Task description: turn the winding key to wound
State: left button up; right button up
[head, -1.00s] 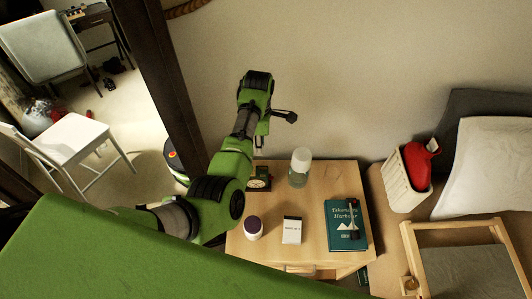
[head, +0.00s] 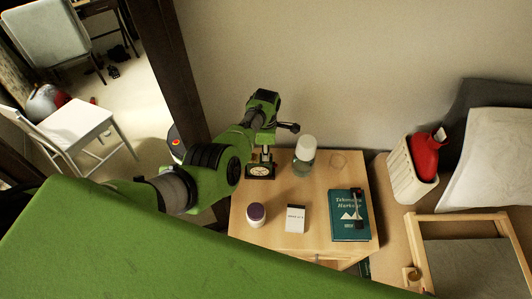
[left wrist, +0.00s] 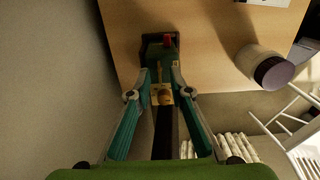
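A small dark clock (head: 261,171) with a pale face stands on the nightstand near its back left. In the left wrist view the back of the clock (left wrist: 160,45) shows, dark green with a red part on top. A brass winding key (left wrist: 163,95) shows on its near side. My left gripper (head: 265,153) is just behind the clock in the head view. Its teal fingers (left wrist: 162,75) are apart, one on each side of the key. I cannot tell whether either finger touches it. The key is hidden in the head view. My right gripper is not in view.
The nightstand (head: 285,234) also holds a glass bottle (head: 304,156), a dark-lidded jar (head: 256,214), a white box (head: 296,218) and a green book (head: 349,215). A wall (head: 350,70) is close behind. A basket (head: 410,175) stands at right.

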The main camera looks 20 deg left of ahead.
pick_arm(q)
jog(key=shift+f, duration=0.2)
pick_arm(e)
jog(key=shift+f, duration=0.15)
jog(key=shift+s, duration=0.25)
pick_arm(q)
grip_shut()
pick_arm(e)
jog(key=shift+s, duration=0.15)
